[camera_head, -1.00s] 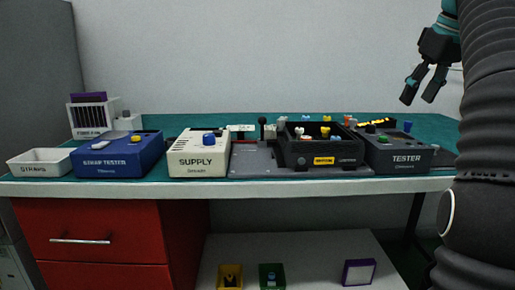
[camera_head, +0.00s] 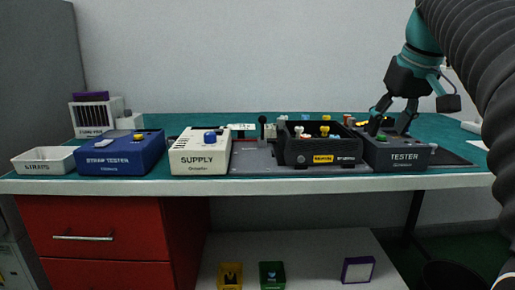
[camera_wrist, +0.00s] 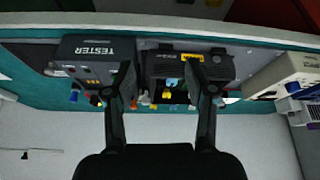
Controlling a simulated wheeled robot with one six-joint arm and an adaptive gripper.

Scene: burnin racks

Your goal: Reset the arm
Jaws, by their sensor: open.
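My gripper (camera_head: 390,122) is in the right part of the head view, pointing down with its two fingers spread. It is in front of or just over the back of the grey tester box (camera_head: 404,156); I cannot tell the gap. In the wrist view my gripper (camera_wrist: 161,70) shows two parted black fingers with nothing held between them. The dark bin with small coloured parts (camera_wrist: 218,66) shows beyond and between the fingers, and the tester (camera_wrist: 90,48) lies to their left.
On the green bench stand a white supply box (camera_head: 200,158), a blue strap tester (camera_head: 118,158), a white straps tray (camera_head: 42,168) and a black parts bin (camera_head: 322,146). A red drawer unit (camera_head: 95,220) is below. The wall behind is bare.

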